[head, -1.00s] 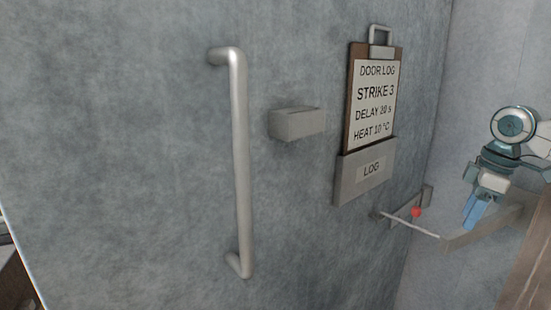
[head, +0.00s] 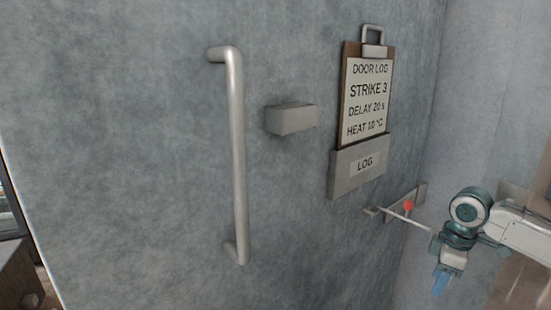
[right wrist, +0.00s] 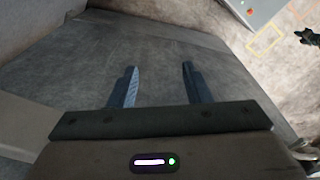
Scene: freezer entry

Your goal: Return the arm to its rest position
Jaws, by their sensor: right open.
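My right arm enters from the right edge in the head view. My right gripper (head: 440,284) points down, with blue fingers, at the lower right beside the grey door. In the right wrist view its two fingers (right wrist: 158,75) stand apart with nothing between them, over a grey-brown surface (right wrist: 170,45). My left gripper does not show in the head view.
The door has a long vertical handle (head: 237,160), a grey block (head: 291,118), and a door log clipboard (head: 368,95) in a LOG holder (head: 357,168). A thin rod with a red knob (head: 408,206) sits close to my right arm.

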